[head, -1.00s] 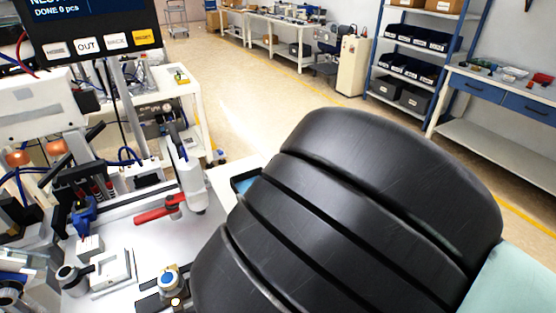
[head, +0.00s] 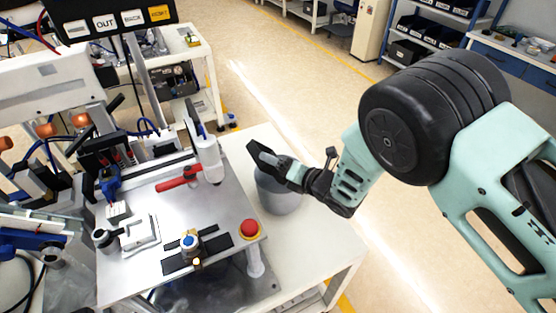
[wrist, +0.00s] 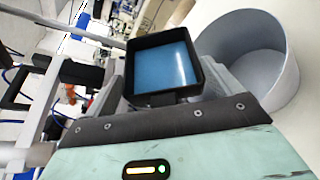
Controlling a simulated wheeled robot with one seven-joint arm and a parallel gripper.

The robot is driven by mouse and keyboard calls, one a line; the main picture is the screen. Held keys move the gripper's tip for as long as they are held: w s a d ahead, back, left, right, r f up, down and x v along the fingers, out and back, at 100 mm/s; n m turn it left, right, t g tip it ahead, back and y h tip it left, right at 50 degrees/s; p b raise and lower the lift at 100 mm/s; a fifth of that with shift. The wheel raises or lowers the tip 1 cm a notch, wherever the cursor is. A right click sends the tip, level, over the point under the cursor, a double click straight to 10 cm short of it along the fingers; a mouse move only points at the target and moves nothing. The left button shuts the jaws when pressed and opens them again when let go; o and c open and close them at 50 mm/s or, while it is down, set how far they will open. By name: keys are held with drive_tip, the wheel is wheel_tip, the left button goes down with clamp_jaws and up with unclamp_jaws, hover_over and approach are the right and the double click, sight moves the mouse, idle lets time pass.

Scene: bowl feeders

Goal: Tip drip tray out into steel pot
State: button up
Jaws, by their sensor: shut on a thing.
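The drip tray (wrist: 130,67) is a small black square tray with blue liquid in it, seen in the wrist view. My gripper (wrist: 163,98) is shut on its near side. In the head view the tray (head: 256,149) shows as a dark, slanted shape in front of my gripper (head: 272,163), over the rear left of the pot's rim. The steel pot (head: 278,196) is a grey, round, open pot standing on the white table. In the wrist view the pot (wrist: 262,75) is right beside the tray, and the part of its inside that shows looks empty.
The bowl feeder machine's metal plate (head: 160,258) is left of the pot, with a red-handled clamp (head: 180,180) and a red button (head: 250,228). The white table (head: 318,235) is clear in front and right of the pot.

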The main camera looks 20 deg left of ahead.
drive_tip(key=shift+w+d+f+m+y+b, duration=0.15)
drive_tip(key=shift+w+m+y+b, duration=0.1)
drive_tip(key=shift+m+b, duration=0.3)
drive_tip(key=shift+w+d+r+m+y+b, duration=0.15)
drive_tip(key=shift+m+y+b, duration=0.1)
drive_tip(key=shift+m+b, duration=0.3)
drive_tip(key=shift+w+d+m+y+b, duration=0.15)
drive_tip(key=shift+m+y+b, duration=0.25)
drive_tip(key=shift+b, duration=0.2)
drive_tip(key=shift+r, duration=0.1)
drive_tip(key=shift+w, duration=0.1)
idle(1.8)
